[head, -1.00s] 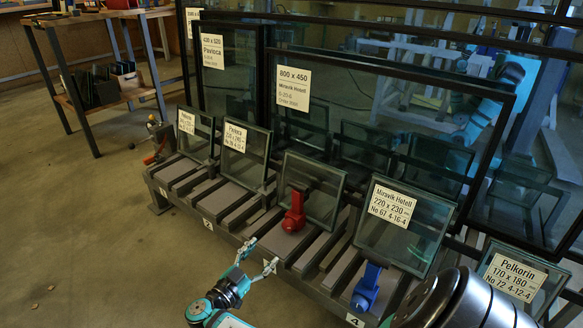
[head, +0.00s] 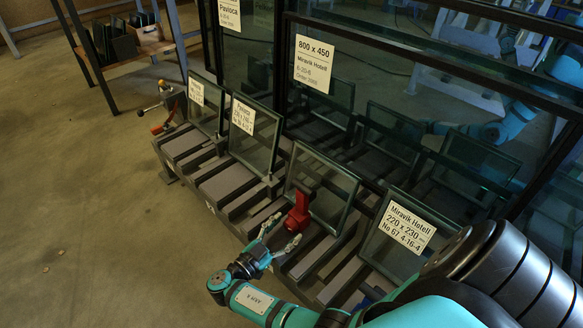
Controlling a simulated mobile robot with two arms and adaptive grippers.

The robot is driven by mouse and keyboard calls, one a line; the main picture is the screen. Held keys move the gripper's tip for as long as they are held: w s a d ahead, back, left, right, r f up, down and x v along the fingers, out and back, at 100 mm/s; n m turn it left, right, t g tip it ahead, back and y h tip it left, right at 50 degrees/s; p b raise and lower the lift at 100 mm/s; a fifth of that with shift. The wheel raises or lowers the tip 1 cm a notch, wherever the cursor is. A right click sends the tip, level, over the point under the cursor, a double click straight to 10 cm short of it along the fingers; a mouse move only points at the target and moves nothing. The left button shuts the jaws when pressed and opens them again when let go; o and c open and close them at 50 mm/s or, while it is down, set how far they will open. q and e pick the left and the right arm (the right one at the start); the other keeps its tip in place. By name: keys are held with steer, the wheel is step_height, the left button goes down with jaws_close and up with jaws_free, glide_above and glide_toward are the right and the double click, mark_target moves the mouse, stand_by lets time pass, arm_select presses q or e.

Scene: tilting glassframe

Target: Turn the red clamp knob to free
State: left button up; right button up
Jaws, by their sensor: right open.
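The red clamp knob (head: 298,213) stands on the grey rack in the middle of the head view, upright in front of a small dark-framed glass pane (head: 322,187). My right gripper (head: 282,234) is open and empty. Its two fingers point up and right toward the knob, just left of and below it in the picture. I see no contact, and a small gap shows between the fingertips and the knob. My left gripper is not in view.
Labelled panes stand to both sides, one marked 220 x 230 (head: 405,232). Large framed panes (head: 345,85) stand behind. My right arm covers the rack's lower right and most of a blue part. A red-orange lever (head: 160,128) sits at the rack's far left.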

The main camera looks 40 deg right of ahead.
steer(key=shift+d, duration=0.1)
steer(key=c, duration=1.2)
steer(key=shift+o, duration=0.2)
steer(key=n, duration=0.4)
steer(key=shift+r, duration=0.1)
steer(key=o, duration=1.2)
steer(key=shift+c, duration=0.2)
step_height(320, 180, up, 10)
